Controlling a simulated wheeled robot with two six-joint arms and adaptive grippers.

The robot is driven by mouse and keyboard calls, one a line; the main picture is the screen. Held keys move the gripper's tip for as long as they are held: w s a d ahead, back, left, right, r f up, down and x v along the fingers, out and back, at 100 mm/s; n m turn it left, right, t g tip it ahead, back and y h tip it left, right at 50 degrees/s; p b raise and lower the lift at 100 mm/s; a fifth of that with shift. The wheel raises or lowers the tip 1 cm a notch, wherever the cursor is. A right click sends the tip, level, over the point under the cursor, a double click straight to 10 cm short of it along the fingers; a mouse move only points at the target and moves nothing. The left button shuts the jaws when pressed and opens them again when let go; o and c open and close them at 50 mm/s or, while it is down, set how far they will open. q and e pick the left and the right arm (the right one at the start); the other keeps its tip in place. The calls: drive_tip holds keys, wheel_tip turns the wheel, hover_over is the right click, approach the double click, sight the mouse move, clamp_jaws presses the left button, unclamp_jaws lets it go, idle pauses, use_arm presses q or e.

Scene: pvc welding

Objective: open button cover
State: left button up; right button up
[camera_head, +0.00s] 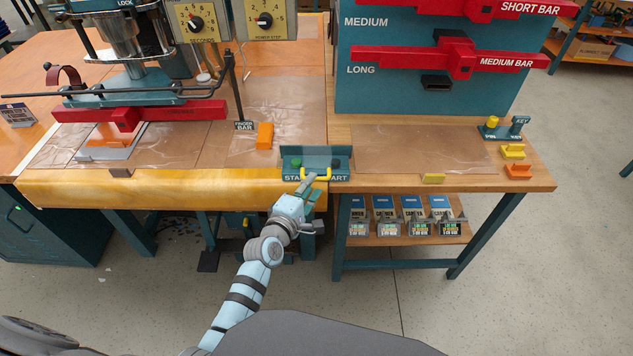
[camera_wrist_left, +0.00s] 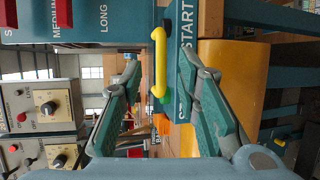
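The teal START button box (camera_head: 340,162) sits at the table's front edge, right of the yellow front strip. A green button (camera_head: 296,163) shows on its left part, and a yellow handle (camera_head: 318,178) runs along its front. In the left wrist view the yellow handle (camera_wrist_left: 158,62) stands beside the START lettering, with a bit of green (camera_wrist_left: 165,99) near its end. My left gripper (camera_head: 308,186) is at the front of the box. In the wrist view its fingers (camera_wrist_left: 158,72) are apart, with the handle between them in the picture; contact is unclear. My right gripper is not in view.
The press with its red bar (camera_head: 140,115) stands at the left. An orange block (camera_head: 265,135) lies behind the box. A teal rack with red bars (camera_head: 450,58) stands at the back right. Small coloured blocks (camera_head: 512,152) sit at the right table edge. The floor in front is clear.

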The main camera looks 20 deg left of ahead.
sight(317, 179)
use_arm(q)
drive_tip(key=b+x, duration=0.1)
drive_tip(key=x, duration=0.3)
drive_tip(key=shift+w+f, duration=0.15)
drive_tip(key=shift+w, duration=0.1)
drive_tip(key=shift+c, duration=0.6)
clamp_jaws()
